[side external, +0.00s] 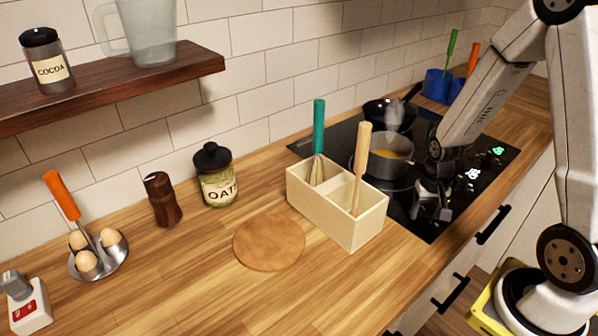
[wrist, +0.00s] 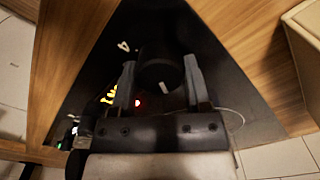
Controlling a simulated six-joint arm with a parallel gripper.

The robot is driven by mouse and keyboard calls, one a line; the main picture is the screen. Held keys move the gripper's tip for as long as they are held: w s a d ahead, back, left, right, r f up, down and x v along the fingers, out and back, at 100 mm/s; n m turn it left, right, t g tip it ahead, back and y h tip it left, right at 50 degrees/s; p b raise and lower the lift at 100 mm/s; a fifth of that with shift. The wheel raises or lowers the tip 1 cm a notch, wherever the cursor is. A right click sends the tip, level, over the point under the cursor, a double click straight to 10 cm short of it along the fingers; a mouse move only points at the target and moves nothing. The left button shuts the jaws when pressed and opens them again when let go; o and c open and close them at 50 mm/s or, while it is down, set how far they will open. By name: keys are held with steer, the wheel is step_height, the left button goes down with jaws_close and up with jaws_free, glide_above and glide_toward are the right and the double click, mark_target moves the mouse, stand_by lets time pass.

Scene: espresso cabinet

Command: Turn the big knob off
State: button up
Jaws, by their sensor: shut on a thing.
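The big knob (wrist: 155,70) is a round black dial with a short white mark on its near side, on the black glass cooktop (wrist: 90,75). In the wrist view my gripper (wrist: 160,72) has one finger on each side of the knob and is shut on it. In the side view my gripper (side external: 432,208) is down at the front of the cooktop (side external: 432,228). The knob cannot be made out clearly there. A small red light and yellow lit marks show left of the knob in the wrist view.
A grey pot (side external: 388,158) with yellow contents and a dark pan (side external: 388,112) stand on the cooktop. A wooden utensil box (side external: 365,225) stands left of my gripper.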

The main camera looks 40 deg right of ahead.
mark_target(425, 211)
steer(key=n, duration=0.5)
steer(key=shift+n, duration=0.3)
stand_by(0.4)
steer(key=o, duration=1.3)
steer(key=shift+r, duration=0.15)
steer(key=shift+r, duration=3.75)
